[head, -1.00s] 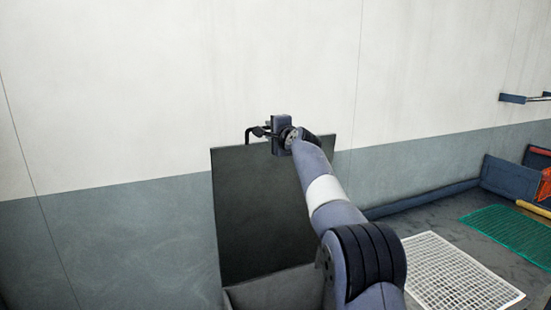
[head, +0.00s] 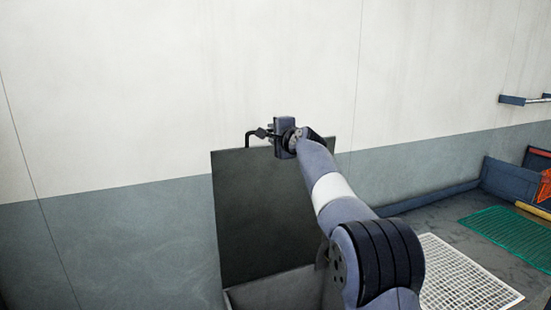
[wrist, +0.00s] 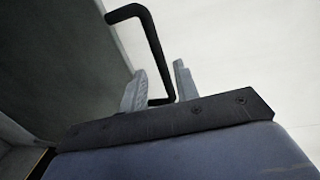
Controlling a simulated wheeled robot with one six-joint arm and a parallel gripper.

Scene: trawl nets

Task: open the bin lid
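The bin lid (head: 260,215) is a dark flat panel. It stands raised, nearly upright, above the bin (head: 270,290) and in front of the wall. Its black bar handle (head: 248,137) sticks up at the top edge and shows large in the wrist view (wrist: 152,45). My gripper (head: 264,132) is at the top edge of the lid, by the handle. In the wrist view my two fingers (wrist: 160,88) stand apart, with part of the handle between them and gaps showing beside the bar. Whether a finger touches the bar I cannot tell. My arm hides the bin's right side.
A white grid (head: 465,275) and a green grid (head: 510,238) lie on the dark surface at right. A blue container (head: 507,178) and an orange item stand at the far right. The wall behind the lid is bare.

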